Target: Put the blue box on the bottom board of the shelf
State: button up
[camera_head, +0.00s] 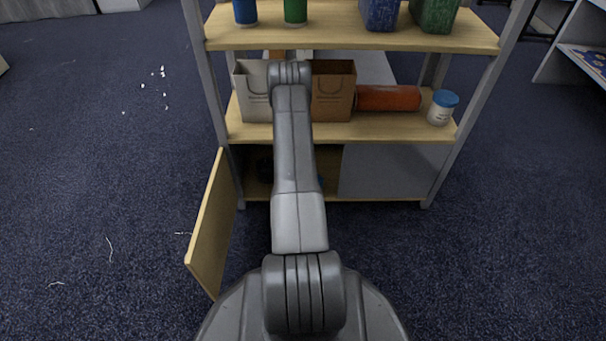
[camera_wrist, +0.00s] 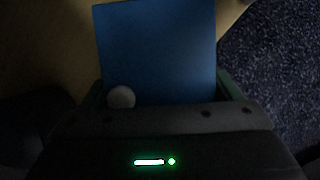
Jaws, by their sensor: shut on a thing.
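The blue box (camera_wrist: 157,50) fills the upper middle of the wrist view. My gripper (camera_wrist: 162,92) is shut on it, with a finger at each side. A small pale round thing (camera_wrist: 121,97) shows in front of the box's lower left corner; I cannot tell what it is. In the head view my arm reaches down into the shelf's lowest bay, and the gripper is hidden behind it. Only a small bit of blue shows beside the arm. The shelf's bottom board (camera_head: 385,200) shows mostly as a front edge. Whether the box touches the board cannot be told.
A wooden door (camera_head: 212,228) stands open at the lowest bay's left. A grey panel (camera_head: 392,171) covers that bay's right part. The middle board carries a white bag (camera_head: 252,92), a brown bag (camera_head: 334,92), an orange cylinder (camera_head: 388,98) and a blue-lidded jar (camera_head: 442,107).

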jog(key=shift+w, duration=3.7)
jog(key=shift+f+b, duration=0.35)
jog(key=shift+f, duration=0.4)
jog(key=shift+f, duration=0.15)
jog(key=o, duration=0.9)
